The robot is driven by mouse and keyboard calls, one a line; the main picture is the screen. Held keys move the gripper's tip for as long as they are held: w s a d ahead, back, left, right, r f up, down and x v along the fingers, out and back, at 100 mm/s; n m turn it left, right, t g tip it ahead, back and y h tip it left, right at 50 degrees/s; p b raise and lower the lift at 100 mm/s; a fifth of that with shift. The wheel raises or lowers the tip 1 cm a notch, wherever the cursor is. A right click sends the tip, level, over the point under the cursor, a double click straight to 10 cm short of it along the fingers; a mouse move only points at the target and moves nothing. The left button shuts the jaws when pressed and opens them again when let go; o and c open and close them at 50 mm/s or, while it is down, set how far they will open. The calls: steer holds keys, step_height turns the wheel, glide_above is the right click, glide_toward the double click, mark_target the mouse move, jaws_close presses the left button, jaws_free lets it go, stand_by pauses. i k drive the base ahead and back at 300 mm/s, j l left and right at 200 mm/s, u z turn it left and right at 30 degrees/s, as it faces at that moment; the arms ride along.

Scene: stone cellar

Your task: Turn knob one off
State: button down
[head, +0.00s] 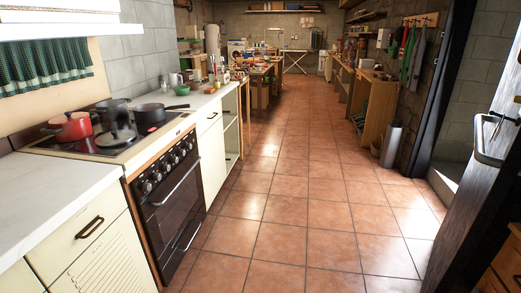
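The stove (160,213) stands in the left counter row, with a dark oven door and a horizontal handle (177,183). Several round knobs run in a row along its upper front edge, nearest one (147,187) to farthest one (192,140). No label shows which is knob one, and their settings are too small to read. A red pot (73,127), a dark saucepan (152,115) and other dark cookware sit on the hob. My gripper is not in view.
The tiled floor (285,215) is clear in front of the stove and down the aisle. A white counter (55,205) with drawers is at near left. A dark upright panel (465,210) stands close on the right. Workbenches and a grey cylinder (391,145) stand farther back.

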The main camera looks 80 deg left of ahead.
mark_target(145, 187)
steer(key=u, duration=3.1)
steer(key=i+l+z, duration=0.15)
steer(key=i, duration=1.5)
